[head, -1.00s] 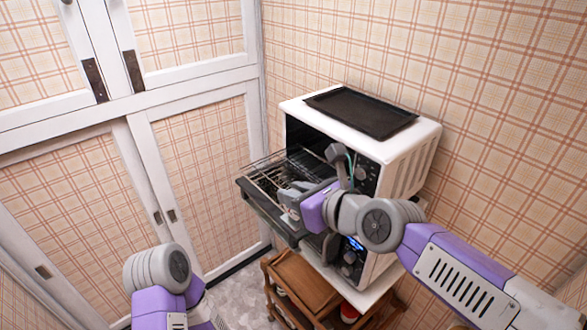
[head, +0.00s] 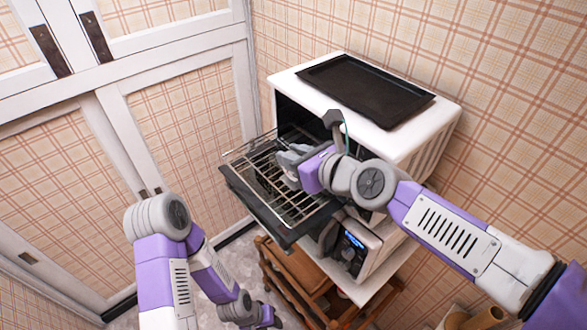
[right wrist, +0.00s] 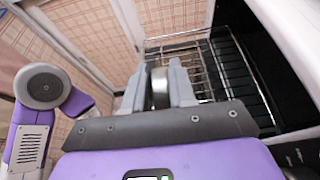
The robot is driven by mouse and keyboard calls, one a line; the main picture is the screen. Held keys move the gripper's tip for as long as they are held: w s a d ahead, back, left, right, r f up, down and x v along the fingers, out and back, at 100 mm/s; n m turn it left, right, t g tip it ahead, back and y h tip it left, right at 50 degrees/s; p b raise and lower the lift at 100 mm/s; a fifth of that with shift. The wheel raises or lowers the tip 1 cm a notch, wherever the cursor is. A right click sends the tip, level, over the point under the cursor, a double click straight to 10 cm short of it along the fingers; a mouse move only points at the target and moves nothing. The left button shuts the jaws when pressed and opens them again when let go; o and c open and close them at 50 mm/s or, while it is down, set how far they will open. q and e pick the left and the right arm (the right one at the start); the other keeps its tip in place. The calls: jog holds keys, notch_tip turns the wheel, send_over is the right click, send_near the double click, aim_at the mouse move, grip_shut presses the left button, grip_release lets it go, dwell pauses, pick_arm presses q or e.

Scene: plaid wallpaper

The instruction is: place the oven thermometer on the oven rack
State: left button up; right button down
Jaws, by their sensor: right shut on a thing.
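The oven thermometer (right wrist: 160,88), a silvery round piece seen nearly edge-on, is between the fingers of my right gripper in the right wrist view. My right gripper (head: 284,163) is shut on it above the oven rack (head: 297,207), a wire grid pulled out over the open oven door. The rack also shows in the right wrist view (right wrist: 232,72), beyond and to the right of the fingers. In the head view the gripper hides most of the thermometer. My left gripper (head: 266,317) hangs low near the bottom edge, away from the oven; its fingers are too small to read.
The white oven (head: 420,135) carries a black baking tray (head: 365,90) on top. A second appliance with a lit display (head: 354,243) stands below it, over a wooden cart (head: 290,280). White-framed cupboard doors (head: 180,85) are at left, with open floor before them.

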jog(key=shift+s+f, duration=0.4)
jog(key=shift+f, duration=0.25)
jog(key=shift+f+b, duration=0.35)
jog(key=shift+b, duration=0.1)
jog(key=shift+w+f, duration=0.2)
jog(key=shift+f, duration=0.05)
notch_tip(320, 180, down, 3)
jog(key=shift+w+r+b, duration=0.1)
jog(key=shift+w+b, duration=0.05)
jog(key=shift+b, duration=1.1)
jog(key=shift+f, duration=0.4)
jog(key=shift+r, duration=0.1)
